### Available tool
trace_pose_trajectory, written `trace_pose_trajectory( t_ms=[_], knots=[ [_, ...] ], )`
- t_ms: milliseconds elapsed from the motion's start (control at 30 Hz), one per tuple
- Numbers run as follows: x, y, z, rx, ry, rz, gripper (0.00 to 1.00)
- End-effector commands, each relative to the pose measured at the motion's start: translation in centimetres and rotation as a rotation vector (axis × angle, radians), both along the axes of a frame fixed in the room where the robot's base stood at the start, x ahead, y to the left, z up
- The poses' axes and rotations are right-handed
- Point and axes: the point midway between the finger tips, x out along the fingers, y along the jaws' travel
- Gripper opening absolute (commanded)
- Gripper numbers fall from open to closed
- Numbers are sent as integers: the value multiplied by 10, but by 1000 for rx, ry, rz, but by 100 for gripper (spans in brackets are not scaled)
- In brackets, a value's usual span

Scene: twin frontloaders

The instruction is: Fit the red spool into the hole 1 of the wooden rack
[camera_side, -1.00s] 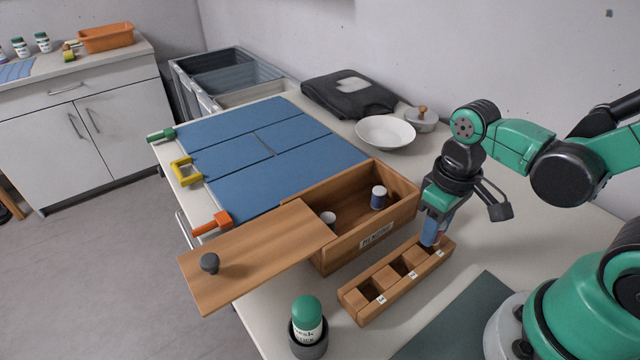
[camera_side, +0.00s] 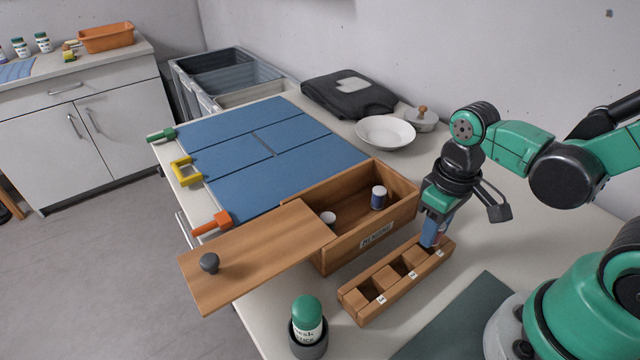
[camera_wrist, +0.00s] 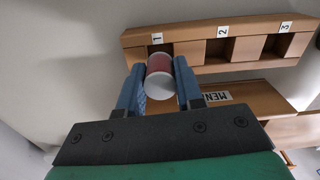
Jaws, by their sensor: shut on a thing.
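The wooden rack (camera_side: 396,292) stands on the table below my gripper, with its holes in a row. In the wrist view the rack (camera_wrist: 190,32) shows labels 1, 2 and 3. My gripper (camera_side: 432,243) is at the rack's right end in the side view. In the wrist view my gripper (camera_wrist: 160,77) is shut on the red spool (camera_wrist: 159,66), which has pale ends. The spool's far end is at hole 1 (camera_wrist: 160,48) and covers part of it. How deep the spool sits in the hole cannot be told. Holes 2 and 3 look empty.
An open wooden box (camera_side: 343,248) stands close behind the rack, with a blue spool (camera_side: 378,198) and another white-ended spool (camera_side: 328,218) inside. Its lid (camera_side: 255,262) lies to the left. A green-capped glue stick (camera_side: 307,318) stands in front, left of the rack.

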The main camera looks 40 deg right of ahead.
Motion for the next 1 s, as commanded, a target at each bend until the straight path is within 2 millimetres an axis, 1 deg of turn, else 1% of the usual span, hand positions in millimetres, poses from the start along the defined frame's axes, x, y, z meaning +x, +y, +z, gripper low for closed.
trace_pose_trajectory(
  t_ms=[633, 667, 700, 767, 800, 1000],
  knots=[
    [0, 0, -16, 0, 0, 0, 0],
    [0, 0, -17, 0, 0, 0, 34],
    [0, 0, -17, 0, 0, 0, 45],
    [0, 0, -17, 0, 0, 0, 62],
    [0, 0, -17, 1, -1, 0, 68],
    [0, 1, -16, 5, -1, 1, 68]
  ],
)
